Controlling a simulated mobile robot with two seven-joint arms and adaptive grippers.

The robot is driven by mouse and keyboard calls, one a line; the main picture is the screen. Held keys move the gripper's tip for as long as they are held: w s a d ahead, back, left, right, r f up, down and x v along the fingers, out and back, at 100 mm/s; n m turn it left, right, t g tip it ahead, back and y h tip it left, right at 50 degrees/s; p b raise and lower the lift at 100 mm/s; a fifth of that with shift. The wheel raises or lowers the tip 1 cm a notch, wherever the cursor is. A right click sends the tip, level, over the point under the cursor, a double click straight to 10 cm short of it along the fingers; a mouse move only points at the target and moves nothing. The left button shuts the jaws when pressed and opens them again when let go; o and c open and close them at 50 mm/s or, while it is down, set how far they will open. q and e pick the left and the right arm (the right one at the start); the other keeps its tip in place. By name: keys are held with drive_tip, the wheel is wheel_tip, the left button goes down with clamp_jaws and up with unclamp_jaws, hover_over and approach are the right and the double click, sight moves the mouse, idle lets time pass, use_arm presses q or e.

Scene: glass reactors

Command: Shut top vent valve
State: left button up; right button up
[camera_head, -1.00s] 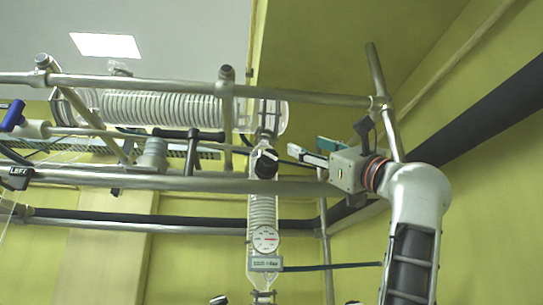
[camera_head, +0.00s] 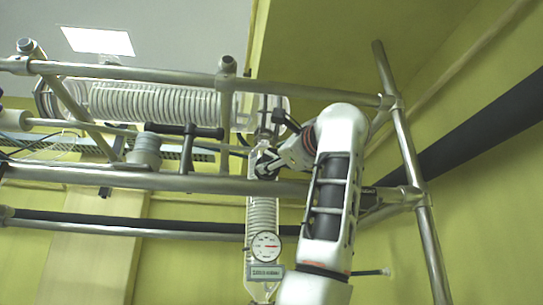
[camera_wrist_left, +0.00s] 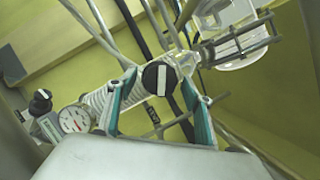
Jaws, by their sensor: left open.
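The vent valve shows as a round black knob with a white bar (camera_wrist_left: 158,79) in the left wrist view, set on the glass column. In the head view the knob (camera_head: 265,165) sits near the column's top, partly hidden by my gripper. My left gripper (camera_head: 276,160) has come in beside it from the right. In the left wrist view its two teal fingers (camera_wrist_left: 159,88) are open, one on each side of the knob, with gaps visible. Whether the fingertips reach past the knob's face I cannot tell. My right gripper is not in view.
A metal pipe frame (camera_head: 150,82) runs across, with a lower rail (camera_head: 200,185) close to my gripper. A coiled glass condenser (camera_head: 150,104) lies behind the upper rail. A round gauge (camera_head: 265,247) sits lower on the column. A second black knob (camera_wrist_left: 40,101) shows in the wrist view.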

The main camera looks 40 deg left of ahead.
use_arm(q)
drive_tip(key=shift+x, duration=0.75)
drive_tip(key=shift+w, duration=0.1)
drive_tip(key=c, duration=1.1)
drive_tip(key=shift+m, duration=0.4)
